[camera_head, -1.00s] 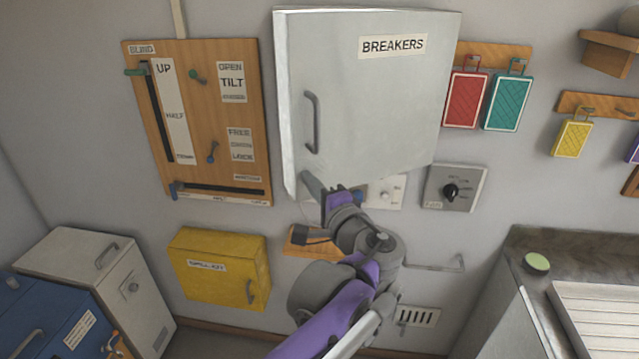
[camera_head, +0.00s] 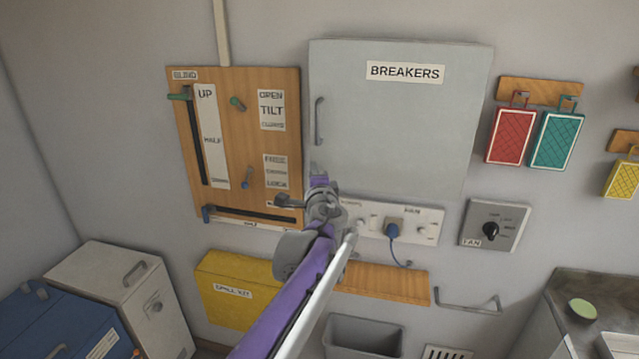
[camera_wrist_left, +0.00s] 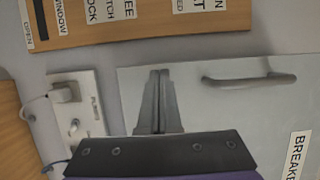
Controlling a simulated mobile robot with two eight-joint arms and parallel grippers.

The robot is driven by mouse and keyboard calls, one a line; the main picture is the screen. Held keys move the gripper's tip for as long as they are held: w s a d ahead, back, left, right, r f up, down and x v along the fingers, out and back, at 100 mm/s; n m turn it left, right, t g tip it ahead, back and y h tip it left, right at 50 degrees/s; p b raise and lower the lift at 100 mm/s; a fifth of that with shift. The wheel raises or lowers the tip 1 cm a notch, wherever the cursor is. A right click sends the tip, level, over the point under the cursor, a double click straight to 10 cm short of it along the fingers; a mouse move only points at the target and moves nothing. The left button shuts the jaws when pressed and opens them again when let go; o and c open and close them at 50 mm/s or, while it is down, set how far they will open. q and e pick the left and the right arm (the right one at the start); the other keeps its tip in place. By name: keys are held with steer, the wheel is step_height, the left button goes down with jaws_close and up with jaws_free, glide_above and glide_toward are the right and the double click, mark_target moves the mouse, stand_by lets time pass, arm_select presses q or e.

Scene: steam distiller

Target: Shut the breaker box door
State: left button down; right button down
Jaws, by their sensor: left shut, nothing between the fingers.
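The breaker box door (camera_head: 400,120) is a pale grey panel labelled BREAKERS, with a grey handle (camera_head: 319,121) near its left edge. It looks flush with its box, with no gap seen along its edges. My left gripper (camera_head: 317,172) is at the door's lower left corner, below the handle. In the left wrist view its fingers (camera_wrist_left: 159,78) are together and empty in front of the door face (camera_wrist_left: 220,110), apart from the handle (camera_wrist_left: 250,81). Whether the fingertips touch the door I cannot tell. My right gripper is not in view.
A wooden blind board (camera_head: 270,150) hangs left of the box. A socket panel (camera_head: 432,222) with a blue plug (camera_head: 393,229) is below, beside a fan switch (camera_head: 494,225). Red (camera_head: 510,136) and teal (camera_head: 556,139) tags hang at right. A yellow spill kit (camera_head: 225,300) is lower left.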

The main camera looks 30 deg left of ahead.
arm_select(q)
steer(key=shift+w+a+r, duration=0.3)
steer(key=shift+w+a, duration=0.25)
steer(key=shift+w, duration=0.2)
steer(key=shift+r, duration=0.1)
